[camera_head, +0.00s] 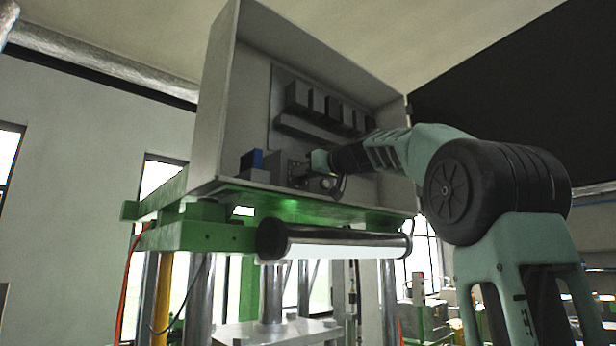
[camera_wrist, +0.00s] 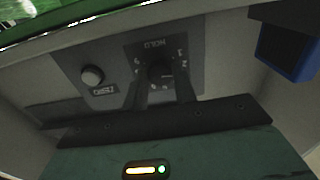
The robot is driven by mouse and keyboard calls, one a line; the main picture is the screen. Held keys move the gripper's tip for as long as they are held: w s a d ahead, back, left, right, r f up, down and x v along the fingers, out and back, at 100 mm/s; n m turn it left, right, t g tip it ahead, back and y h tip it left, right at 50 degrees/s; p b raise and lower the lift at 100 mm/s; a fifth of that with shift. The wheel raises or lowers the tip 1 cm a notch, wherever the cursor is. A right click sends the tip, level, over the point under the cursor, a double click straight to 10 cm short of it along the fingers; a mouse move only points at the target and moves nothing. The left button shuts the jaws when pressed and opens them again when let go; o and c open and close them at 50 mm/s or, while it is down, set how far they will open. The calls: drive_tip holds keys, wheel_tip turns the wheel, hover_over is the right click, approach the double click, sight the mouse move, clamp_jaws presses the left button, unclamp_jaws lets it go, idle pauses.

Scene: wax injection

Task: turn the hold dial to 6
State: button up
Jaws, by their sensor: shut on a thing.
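The hold dial (camera_wrist: 158,70) is a dark round knob on a grey panel, seen upside down in the wrist view, with HOLD and small numbers printed around it. A pale line by the knob points to the right in that view, but I cannot tell exactly which number it marks. The 6 seems to be on the knob's left there. My gripper (camera_wrist: 165,86) has its two fingers shut on the dial, one on each side, and they hide part of the scale. In the head view my gripper (camera_head: 316,183) reaches into the grey cabinet at the small control box, with the dial hidden.
A round pale button (camera_wrist: 92,75) with its own label sits beside the dial. A blue-fronted box (camera_wrist: 285,55) is on the dial's other side; it also shows in the head view (camera_head: 256,158). The grey cabinet (camera_head: 216,125) walls enclose the space, above a green press frame (camera_head: 200,233).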

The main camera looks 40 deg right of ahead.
drive_tip(key=m+b, duration=0.1)
drive_tip(key=m, duration=0.9)
drive_tip(key=shift+r, duration=0.15)
drive_tip(key=m, duration=0.3)
drive_tip(key=shift+m, duration=0.4)
drive_tip(key=m+p, duration=0.1)
drive_tip(key=m, duration=0.3)
drive_tip(key=shift+r+p, duration=0.1)
drive_tip(key=shift+p, duration=0.2)
drive_tip(key=shift+m+p, duration=0.65)
drive_tip(key=shift+m, duration=1.55)
drive_tip(key=shift+f, duration=0.2)
drive_tip(key=o, duration=1)
drive_tip(key=shift+c, duration=0.2)
drive_tip(key=shift+s, duration=0.1)
